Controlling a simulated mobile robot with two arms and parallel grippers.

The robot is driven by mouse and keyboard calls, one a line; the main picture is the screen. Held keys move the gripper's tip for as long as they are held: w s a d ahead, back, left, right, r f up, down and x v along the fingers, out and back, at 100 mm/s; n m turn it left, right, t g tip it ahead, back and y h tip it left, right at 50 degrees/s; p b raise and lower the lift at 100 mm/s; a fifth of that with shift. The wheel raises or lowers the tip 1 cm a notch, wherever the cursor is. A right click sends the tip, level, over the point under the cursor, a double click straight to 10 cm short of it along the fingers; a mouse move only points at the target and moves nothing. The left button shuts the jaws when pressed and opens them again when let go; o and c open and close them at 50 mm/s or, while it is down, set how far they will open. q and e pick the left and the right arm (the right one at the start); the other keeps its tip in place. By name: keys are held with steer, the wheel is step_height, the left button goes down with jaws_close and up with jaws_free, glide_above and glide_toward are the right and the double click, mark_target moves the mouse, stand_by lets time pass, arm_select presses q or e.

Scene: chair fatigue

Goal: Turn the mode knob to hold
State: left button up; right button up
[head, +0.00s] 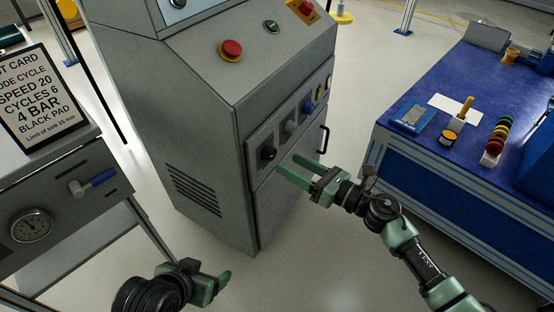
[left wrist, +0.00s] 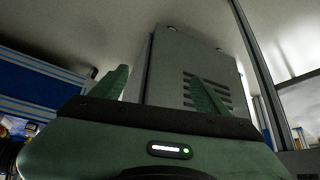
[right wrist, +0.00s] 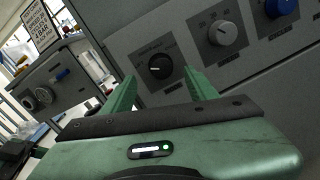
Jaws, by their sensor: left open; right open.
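The control cabinet's front panel carries a row of knobs. A black knob (head: 268,153) is nearest, then a grey knob (head: 290,127), a blue knob (head: 308,107) and a yellow one (head: 319,92). My right gripper (head: 290,166) is open and empty in front of the panel, below and beside the black knob. In the right wrist view the black knob (right wrist: 160,66) appears between the fingertips, apart from them. My left gripper (head: 211,277) is open and empty, low before the cabinet.
A red button (head: 231,49) and a green button (head: 271,26) sit on the cabinet top. A card (head: 36,95) reading "MODE CYCLE" stands on a grey bench at left, above a gauge (head: 31,226). A blue workbench (head: 410,92) stands at right. Floor between is clear.

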mark_target(274, 155)
steer(key=x, duration=0.4)
steer(key=shift+w+a, duration=0.1)
steer(key=shift+a, duration=0.05)
arm_select(q)
steer(key=shift+w+d+r+t, duration=0.25)
steer(key=shift+w+r+t, duration=0.05)
steer(key=shift+w, duration=0.35)
steer(key=shift+w+d+r+t, duration=0.2)
steer(key=shift+w+r+t, duration=0.1)
steer(key=shift+w, duration=0.35)
arm_select(e)
steer(key=shift+w+a, duration=0.4)
steer(key=shift+a, duration=0.2)
jaws_close()
